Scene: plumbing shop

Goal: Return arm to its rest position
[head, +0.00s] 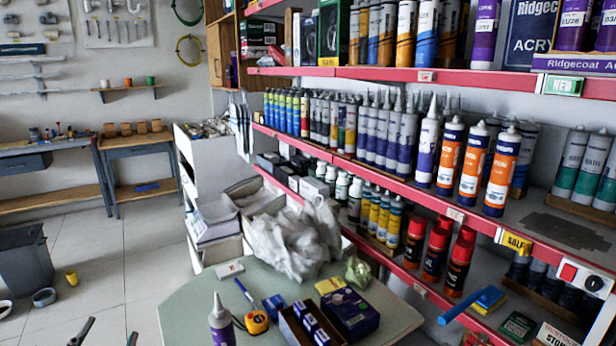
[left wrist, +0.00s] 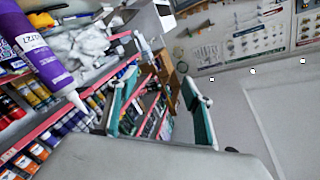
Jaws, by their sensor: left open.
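My left gripper (head: 105,332) shows at the bottom left of the head view, with its two fingertips apart over the floor. In the left wrist view the two green-sided fingers of this gripper (left wrist: 164,110) stand wide apart with nothing between them. A purple and grey tube with a nozzle (head: 221,322) stands upright on the pale green table (head: 185,301), to the right of the gripper and apart from it. The tube also shows large at the upper left of the left wrist view (left wrist: 40,50). My right gripper is in neither view.
The table holds a yellow tape measure (head: 257,321), a dark purple box (head: 349,313), an open carton (head: 312,327) and crumpled plastic (head: 290,243). Red-edged shelves (head: 400,180) full of tubes and cans rise on the right.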

